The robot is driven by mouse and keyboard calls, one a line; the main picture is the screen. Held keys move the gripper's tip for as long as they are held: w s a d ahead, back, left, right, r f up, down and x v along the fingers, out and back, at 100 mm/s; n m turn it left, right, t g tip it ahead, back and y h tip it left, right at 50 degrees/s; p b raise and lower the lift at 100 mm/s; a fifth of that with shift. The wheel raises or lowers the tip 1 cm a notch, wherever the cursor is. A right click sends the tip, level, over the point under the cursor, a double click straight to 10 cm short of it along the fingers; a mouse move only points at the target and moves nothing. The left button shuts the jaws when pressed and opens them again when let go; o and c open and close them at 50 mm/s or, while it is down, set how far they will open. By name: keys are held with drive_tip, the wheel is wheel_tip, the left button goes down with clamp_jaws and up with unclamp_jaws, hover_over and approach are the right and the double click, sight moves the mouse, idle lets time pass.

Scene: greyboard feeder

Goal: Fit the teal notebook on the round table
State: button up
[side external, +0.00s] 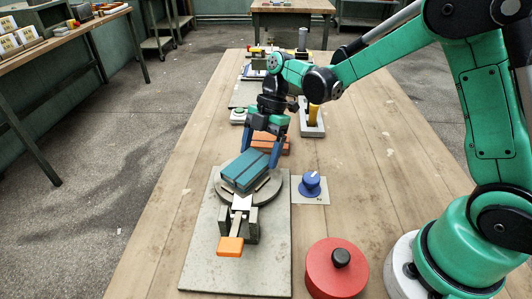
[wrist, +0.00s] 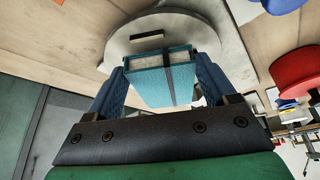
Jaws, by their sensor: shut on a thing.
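The teal notebook (side external: 246,169) has a dark band across it. It shows in the wrist view (wrist: 160,82) between my two blue fingers. My gripper (side external: 261,148) is shut on the notebook by its sides and holds it over the round table (side external: 279,190). The round table is a grey disc with slots, also in the wrist view (wrist: 125,42). The notebook looks slightly tilted. I cannot tell whether its underside touches the disc.
A grey board (side external: 220,245) carries the disc and a clamp with an orange handle (side external: 230,246). A blue knob (side external: 310,184) stands to the right. A red round container (side external: 336,268) is at the front right. An orange block (side external: 270,142) lies behind the disc. The bench's left side is clear.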

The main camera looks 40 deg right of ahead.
drive_tip(key=shift+f, duration=0.65)
idle(1.2)
drive_tip(key=o, duration=1.2)
drive_tip(key=shift+c, duration=0.2)
drive_tip(key=shift+v, duration=2.85)
drive_tip(key=s+r+m+t+h, duration=0.2)
drive_tip(key=s+m+t, duration=0.2)
drive_tip(key=m, duration=0.6)
drive_tip(key=s+d+r+m+t+h, duration=0.1)
drive_tip(key=s+r+m+t+h, duration=0.1)
drive_tip(key=s+m, duration=0.4)
drive_tip(key=r+m+t, duration=0.1)
drive_tip(key=m+t, duration=0.1)
drive_tip(key=m, duration=0.2)
drive_tip(key=shift+d+h, duration=0.3)
